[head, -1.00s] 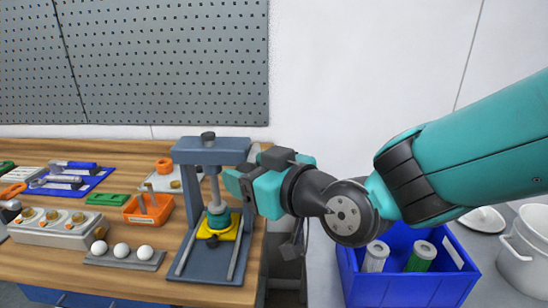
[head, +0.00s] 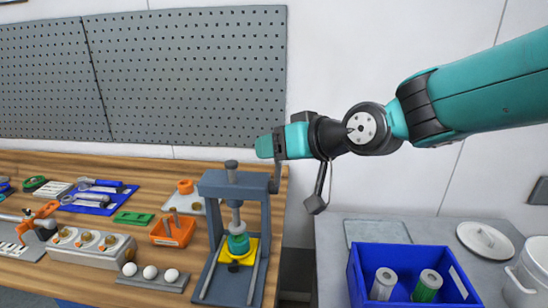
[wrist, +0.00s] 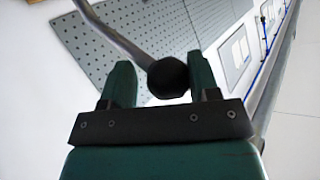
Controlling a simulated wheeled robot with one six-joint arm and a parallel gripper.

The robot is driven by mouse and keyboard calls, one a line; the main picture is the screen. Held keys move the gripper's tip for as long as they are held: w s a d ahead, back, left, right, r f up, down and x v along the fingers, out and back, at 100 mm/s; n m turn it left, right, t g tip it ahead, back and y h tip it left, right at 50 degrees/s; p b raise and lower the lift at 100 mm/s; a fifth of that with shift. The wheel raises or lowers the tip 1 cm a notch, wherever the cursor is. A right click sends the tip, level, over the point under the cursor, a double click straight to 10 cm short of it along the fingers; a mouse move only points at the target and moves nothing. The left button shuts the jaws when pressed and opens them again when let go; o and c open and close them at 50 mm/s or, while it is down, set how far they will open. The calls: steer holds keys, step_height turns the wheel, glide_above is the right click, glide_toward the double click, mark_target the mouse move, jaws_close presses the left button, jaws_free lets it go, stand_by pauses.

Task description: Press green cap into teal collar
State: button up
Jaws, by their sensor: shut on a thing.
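The grey press (head: 231,186) stands on the wooden bench. A small green and teal stack (head: 238,243) sits on a yellow plate (head: 246,251) under its ram (head: 236,216). The ram's lower end is at or just above the stack; I cannot tell which. I cannot clearly tell the green cap from the teal collar at this size. My gripper (head: 264,147) is just above and right of the press's top. In the wrist view, its fingers (wrist: 160,82) are shut around a black ball knob (wrist: 168,78) on the end of a grey lever rod (wrist: 112,32).
An orange tray (head: 172,231), a holder with several white balls (head: 150,274) and a beige box (head: 92,247) stand left of the press. A blue bin (head: 368,292) with two cylinders is on the grey table at right. A pegboard (head: 190,80) hangs behind.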

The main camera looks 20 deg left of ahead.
steer(key=shift+w, duration=0.3)
steer(key=o, duration=0.9)
steer(key=shift+r, duration=0.1)
steer(key=shift+c, duration=0.2)
steer(key=o, duration=0.3)
steer(key=shift+w+a+f, duration=0.2)
steer(key=shift+w+f, duration=0.05)
steer(key=shift+o, duration=1.2)
steer(key=b+v, duration=0.5)
steer(key=v, duration=1.2)
steer(key=shift+s+d+r+b, duration=0.2)
steer(key=shift+s+d+b, duration=0.05)
steer(key=shift+b, duration=0.05)
steer(key=shift+f, duration=0.1)
steer(key=s+d+f+m+g+h, duration=0.3)
steer(key=s+d+f+h, duration=0.5)
steer(key=s+d+f, duration=0.8)
steer(key=shift+s+f+g, duration=0.55)
steer(key=shift+s+g, duration=0.1)
steer(key=shift+g, duration=0.15)
